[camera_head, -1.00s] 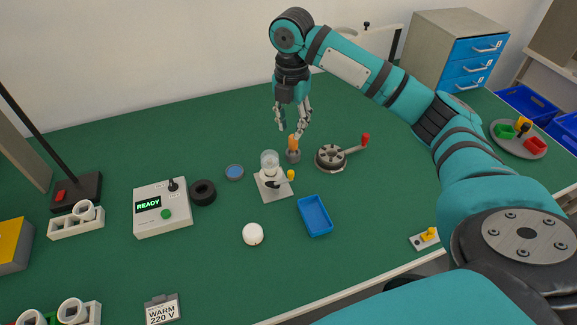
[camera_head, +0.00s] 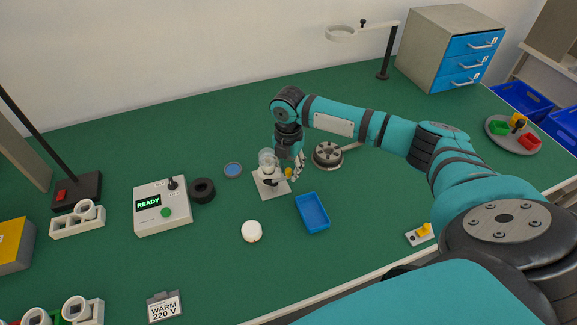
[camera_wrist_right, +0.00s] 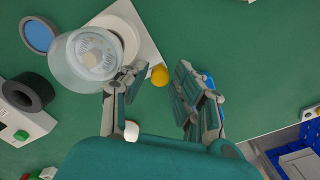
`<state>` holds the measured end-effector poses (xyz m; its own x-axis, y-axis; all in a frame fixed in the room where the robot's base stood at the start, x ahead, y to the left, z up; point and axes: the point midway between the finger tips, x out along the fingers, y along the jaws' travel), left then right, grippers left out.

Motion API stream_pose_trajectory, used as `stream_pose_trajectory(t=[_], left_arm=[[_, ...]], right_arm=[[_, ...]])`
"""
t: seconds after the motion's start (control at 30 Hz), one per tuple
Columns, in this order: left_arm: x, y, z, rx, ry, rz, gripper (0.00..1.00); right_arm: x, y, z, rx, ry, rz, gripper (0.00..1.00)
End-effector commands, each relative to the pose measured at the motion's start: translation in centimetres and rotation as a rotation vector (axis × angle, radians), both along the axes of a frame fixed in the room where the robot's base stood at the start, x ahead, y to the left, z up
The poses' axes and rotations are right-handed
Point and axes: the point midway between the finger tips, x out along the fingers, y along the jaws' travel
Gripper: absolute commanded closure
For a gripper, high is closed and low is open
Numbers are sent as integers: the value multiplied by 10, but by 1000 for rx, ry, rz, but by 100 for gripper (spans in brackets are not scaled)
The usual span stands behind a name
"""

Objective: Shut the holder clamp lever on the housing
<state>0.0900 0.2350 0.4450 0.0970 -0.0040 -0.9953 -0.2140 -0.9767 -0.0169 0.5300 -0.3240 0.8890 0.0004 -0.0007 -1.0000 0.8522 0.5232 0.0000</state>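The housing is a clear cup (camera_head: 267,157) on a white square base plate (camera_head: 271,192), left of my right gripper in the head view. In the right wrist view the clear cup (camera_wrist_right: 80,62) is at upper left, over the white plate (camera_wrist_right: 143,35). The clamp lever's yellow knob (camera_wrist_right: 159,75) shows between my right gripper's fingers; it also shows in the head view (camera_head: 288,171). My right gripper (camera_head: 293,175) is open, low beside the housing, with a finger on each side of the knob (camera_wrist_right: 159,70). Contact cannot be told. My left gripper is out of view.
A blue tray (camera_head: 313,212) is just in front right. A dark round fixture (camera_head: 327,153) stands behind right. A black ring (camera_head: 202,190), blue disc (camera_head: 233,170) and READY box (camera_head: 162,207) are left. A white round piece (camera_head: 251,231) lies in front.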

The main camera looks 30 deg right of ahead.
Motion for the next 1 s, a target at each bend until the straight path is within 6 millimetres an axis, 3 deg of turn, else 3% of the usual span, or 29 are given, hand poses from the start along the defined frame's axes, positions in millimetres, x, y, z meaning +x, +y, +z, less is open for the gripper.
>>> stream_pose_trajectory(t=[0.2, 0.43, 0.77, 1.0], left_arm=[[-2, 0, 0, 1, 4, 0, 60], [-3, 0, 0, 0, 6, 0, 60], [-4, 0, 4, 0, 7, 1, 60], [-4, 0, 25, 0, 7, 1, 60]], right_arm=[[0, 0, -1, 0, 0, 0, 71], [0, 0, 0, 0, 0, 0, 100], [-1, 0, 1, 0, 1, -18, 100], [-6, 1, 4, 1, 3, -120, 100]])
